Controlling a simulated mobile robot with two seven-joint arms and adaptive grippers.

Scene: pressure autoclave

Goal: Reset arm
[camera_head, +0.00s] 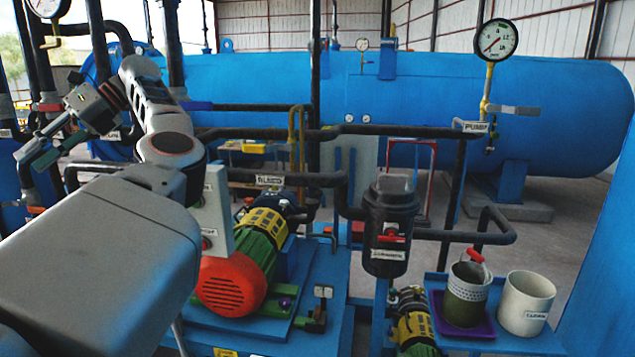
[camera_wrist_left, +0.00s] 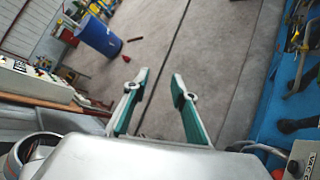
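My left arm comes in from the left in the head view, with its forearm large in the foreground. My left gripper (camera_head: 37,150) is raised at the far left, in front of dark pipes. In the left wrist view the left gripper (camera_wrist_left: 161,85) has its two green-lined fingers apart, with only floor visible between them. It holds nothing. My right gripper does not show in either view.
A red and green pump motor (camera_head: 232,284) stands on a blue base. A black filter housing (camera_head: 389,226) stands at centre. A blue barrel (camera_wrist_left: 100,37) stands on open floor.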

